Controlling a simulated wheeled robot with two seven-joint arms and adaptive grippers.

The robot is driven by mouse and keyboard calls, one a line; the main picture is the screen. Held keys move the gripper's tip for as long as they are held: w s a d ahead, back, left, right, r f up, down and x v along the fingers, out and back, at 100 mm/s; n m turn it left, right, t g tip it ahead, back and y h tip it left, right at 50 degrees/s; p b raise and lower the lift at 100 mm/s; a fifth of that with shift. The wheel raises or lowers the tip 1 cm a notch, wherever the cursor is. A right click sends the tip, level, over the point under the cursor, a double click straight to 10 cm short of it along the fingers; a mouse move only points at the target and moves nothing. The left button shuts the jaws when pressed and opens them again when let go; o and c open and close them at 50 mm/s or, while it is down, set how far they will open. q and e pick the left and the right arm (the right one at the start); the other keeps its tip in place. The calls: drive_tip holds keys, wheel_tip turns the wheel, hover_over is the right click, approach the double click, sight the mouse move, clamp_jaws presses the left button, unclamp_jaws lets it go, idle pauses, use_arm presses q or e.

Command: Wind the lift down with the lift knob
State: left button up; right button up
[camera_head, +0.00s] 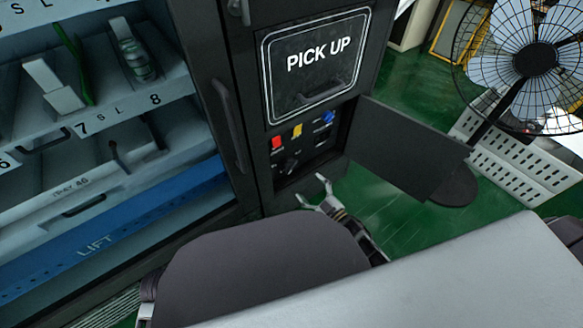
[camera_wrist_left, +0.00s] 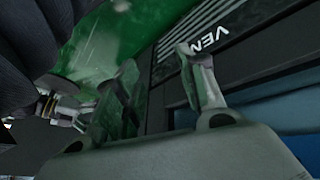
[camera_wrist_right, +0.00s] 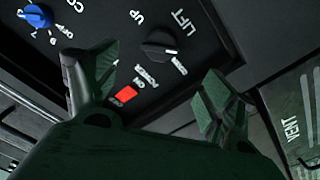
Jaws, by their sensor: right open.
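The black lift knob (camera_wrist_right: 160,45) is on the dark control panel in the right wrist view, beside the words LIFT and UP. It is small and dark in the head view (camera_head: 291,165). My right gripper (camera_head: 311,188) is open and empty in front of the panel. In the right wrist view its fingers (camera_wrist_right: 150,68) are spread, with the knob beyond the gap between them; no contact shows. The lift (camera_head: 110,236), a bright blue bar marked LIFT, is low in the machine at the left. My left gripper (camera_wrist_left: 157,57) shows only in its wrist view, open and empty.
A red power switch (camera_wrist_right: 125,94) and a blue knob (camera_wrist_right: 38,15) are near the lift knob. The panel's dark door (camera_head: 405,145) stands open to the right. The PICK UP hatch (camera_head: 315,65) is above. A fan (camera_head: 535,60) stands at the upper right.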

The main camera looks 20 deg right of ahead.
sight(293, 168)
drive_tip(key=b+x, duration=0.3)
drive_tip(key=x, duration=0.7)
drive_tip(key=shift+w+a+f, duration=0.1)
drive_tip(key=shift+w, duration=0.2)
use_arm(q)
wheel_tip(293, 168, down, 8)
drive_tip(key=d+t+h+b, duration=0.1)
drive_tip(key=shift+d+n, duration=0.25)
drive_tip(key=shift+n, duration=0.15)
use_arm(e)
drive_tip(key=shift+x, duration=0.9)
use_arm(q)
drive_tip(key=shift+r+t, duration=0.1)
drive_tip(key=shift+t, duration=0.2)
use_arm(e)
drive_tip(key=c, duration=1.1)
use_arm(q)
drive_tip(key=shift+w+r, duration=0.25)
drive_tip(key=shift+w, duration=0.2)
use_arm(e)
drive_tip(key=shift+o, duration=0.2)
use_arm(q)
drive_tip(key=shift+s+d+f, duration=0.1)
drive_tip(key=shift+s, duration=0.1)
use_arm(e)
drive_tip(key=shift+n, duration=0.3)
